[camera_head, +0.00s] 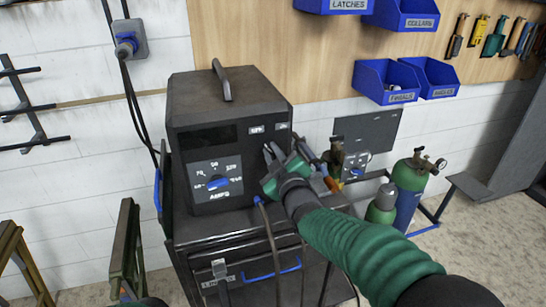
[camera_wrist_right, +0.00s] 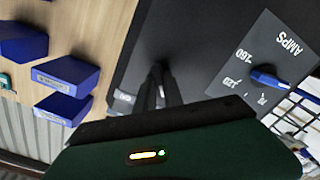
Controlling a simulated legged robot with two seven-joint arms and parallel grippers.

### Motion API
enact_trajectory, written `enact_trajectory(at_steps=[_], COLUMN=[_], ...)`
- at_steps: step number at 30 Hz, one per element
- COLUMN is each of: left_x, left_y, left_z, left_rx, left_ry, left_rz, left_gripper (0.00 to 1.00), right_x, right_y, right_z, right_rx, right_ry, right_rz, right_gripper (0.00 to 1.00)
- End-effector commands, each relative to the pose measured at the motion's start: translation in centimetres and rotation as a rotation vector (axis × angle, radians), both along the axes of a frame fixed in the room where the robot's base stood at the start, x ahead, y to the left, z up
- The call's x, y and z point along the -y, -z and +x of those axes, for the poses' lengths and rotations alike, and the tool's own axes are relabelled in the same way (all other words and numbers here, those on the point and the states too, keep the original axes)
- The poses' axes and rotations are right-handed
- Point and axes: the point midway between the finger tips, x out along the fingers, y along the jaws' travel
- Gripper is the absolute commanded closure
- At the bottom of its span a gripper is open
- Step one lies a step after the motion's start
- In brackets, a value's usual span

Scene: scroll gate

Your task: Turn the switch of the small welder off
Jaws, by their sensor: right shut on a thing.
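The small welder (camera_head: 232,95) is a dark box with a top handle, standing on a cart. Its front has a pale AMPS dial plate with a blue knob (camera_head: 218,184), also seen in the wrist view (camera_wrist_right: 268,79). Two small white labels sit at the front's upper right. My right gripper (camera_head: 271,152) is at the front face just below these labels. In the wrist view its fingers (camera_wrist_right: 158,88) are close together against the dark face, shut on the switch, which they hide. I cannot read the switch's position.
Blue bins (camera_head: 386,82) hang on the wooden wall panel at the right. Gas cylinders (camera_head: 410,185) and a second unit with a blue knob (camera_head: 357,171) stand right of the welder. A cable (camera_head: 268,235) hangs down the welder's front. A metal stand (camera_head: 127,245) is at the left.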

Motion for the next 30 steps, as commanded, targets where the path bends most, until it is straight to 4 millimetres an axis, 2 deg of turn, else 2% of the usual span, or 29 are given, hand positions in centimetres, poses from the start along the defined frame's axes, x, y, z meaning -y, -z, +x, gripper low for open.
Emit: enact_trajectory(at_steps=[1,16,17,21,30], left_x=[0.00,0.00,0.00,0.00,0.00], left_y=[0.10,0.14,0.14,0.16,0.22], left_z=[0.00,0.00,0.00,0.01,0.00], left_rx=[0.000,0.000,0.000,0.000,0.000], left_ry=[0.000,0.000,0.000,0.000,0.000], left_rz=[0.000,0.000,0.000,0.000,0.000], left_gripper=[0.64,0.64,0.64,0.64,0.64], right_x=[-0.22,-0.33,-0.34,-0.28,-0.12], right_y=[-0.73,-0.70,-0.71,-0.44,-0.01], right_z=[-0.05,-0.08,-0.09,-0.02,0.06], right_rx=[0.019,0.022,0.023,0.017,0.009], right_ry=[-0.005,-0.006,-0.006,-0.005,-0.003], right_rz=[-0.003,-0.021,-0.021,-0.022,-0.022], right_gripper=[1.00,1.00,0.84,0.66,0.66])
